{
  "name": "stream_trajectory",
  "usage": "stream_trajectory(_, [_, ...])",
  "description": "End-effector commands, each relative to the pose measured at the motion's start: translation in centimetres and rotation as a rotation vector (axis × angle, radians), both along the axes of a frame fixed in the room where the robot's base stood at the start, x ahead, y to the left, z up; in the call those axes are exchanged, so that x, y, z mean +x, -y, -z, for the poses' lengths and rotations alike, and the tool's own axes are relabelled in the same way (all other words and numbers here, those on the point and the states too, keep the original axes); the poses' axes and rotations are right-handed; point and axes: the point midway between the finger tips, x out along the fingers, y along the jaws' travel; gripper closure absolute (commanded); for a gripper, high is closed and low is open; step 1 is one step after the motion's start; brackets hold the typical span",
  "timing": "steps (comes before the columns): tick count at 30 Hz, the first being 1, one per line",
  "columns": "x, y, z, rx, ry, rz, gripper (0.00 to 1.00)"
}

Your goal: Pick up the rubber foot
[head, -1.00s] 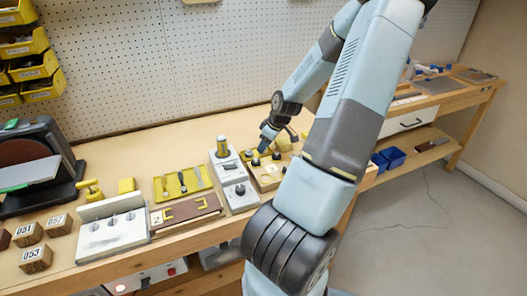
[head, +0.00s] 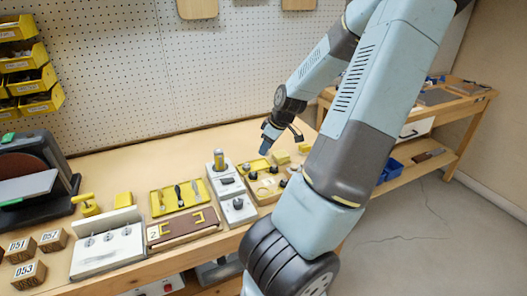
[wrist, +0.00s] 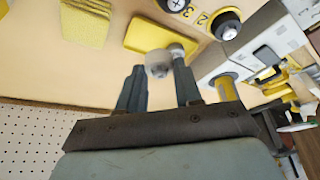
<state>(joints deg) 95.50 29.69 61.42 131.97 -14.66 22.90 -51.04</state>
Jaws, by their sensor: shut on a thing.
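My gripper (head: 265,151) is raised above the back of the wooden tray (head: 265,198) in the head view. In the wrist view, my gripper (wrist: 158,75) is shut on a small round grey piece, which I take to be the rubber foot (wrist: 157,63); its face shows and its sides are partly hidden by the fingers. Similar dark round feet with bright centres stay on the tray, one of them (wrist: 228,25) beside the printed numbers. In the head view the held piece is too small to make out.
A grey switch box with a yellow-topped post (head: 232,200) stands left of the tray. A yellow tool tray (head: 180,197) and white switch panel (head: 107,243) lie further left.

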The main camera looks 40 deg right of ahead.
Motion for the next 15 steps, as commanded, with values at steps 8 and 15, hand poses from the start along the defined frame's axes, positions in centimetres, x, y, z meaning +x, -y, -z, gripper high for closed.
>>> stream_trajectory(8, [-2.8, -0.5, -2.2, 0.001, 0.0, 0.004, 0.94])
stream_trajectory(15, [-5.1, -1.1, -3.2, 0.0, -0.001, 0.004, 0.94])
